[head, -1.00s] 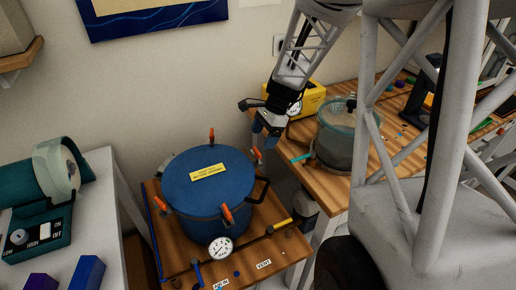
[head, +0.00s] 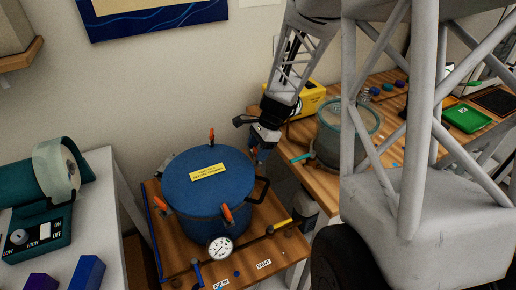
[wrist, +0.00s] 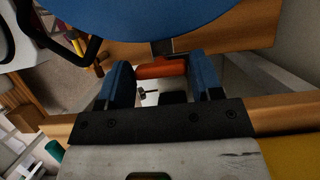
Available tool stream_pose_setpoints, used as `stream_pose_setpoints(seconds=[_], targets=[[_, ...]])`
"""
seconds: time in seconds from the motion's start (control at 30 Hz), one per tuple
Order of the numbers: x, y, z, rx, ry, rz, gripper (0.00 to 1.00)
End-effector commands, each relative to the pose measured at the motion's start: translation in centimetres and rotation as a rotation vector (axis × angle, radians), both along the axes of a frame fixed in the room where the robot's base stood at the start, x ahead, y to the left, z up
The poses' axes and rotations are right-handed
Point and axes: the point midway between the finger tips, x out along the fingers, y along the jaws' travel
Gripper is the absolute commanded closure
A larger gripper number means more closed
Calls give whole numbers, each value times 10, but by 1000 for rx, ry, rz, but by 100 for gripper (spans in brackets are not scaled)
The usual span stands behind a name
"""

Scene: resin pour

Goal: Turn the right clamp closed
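The blue pressure pot (head: 185,182) stands on a small wooden bench, its blue lid on, with a yellow label on top. Orange clamps sit around its rim: one at the back (head: 211,135), one at the front (head: 226,213) and one at the left (head: 164,172). The right clamp's orange handle (wrist: 162,70) lies crosswise between my fingertips in the wrist view; in the head view my gripper mostly covers it. My gripper (head: 262,150), with blue fingers (wrist: 163,80), is open at the pot's right rim. I cannot tell whether either finger touches the handle.
A black side handle (head: 263,187) sticks out below the gripper. A gauge (head: 220,247) and a yellow-handled valve (head: 281,226) are at the pot's front. A glass-walled chamber (head: 340,140) and a yellow box (head: 305,98) stand on the table at right.

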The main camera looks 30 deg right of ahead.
Motion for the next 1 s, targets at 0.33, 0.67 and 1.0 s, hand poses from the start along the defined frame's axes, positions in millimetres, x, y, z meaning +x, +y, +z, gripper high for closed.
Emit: stream_pose_setpoints(seconds=[0.33, 0.67, 1.0], targets=[[0, 0, 0, 0, 0, 4, 68], [0, 0, -1, 0, 1, 94, 68], [2, 1, 0, 1, 1, 339, 68]])
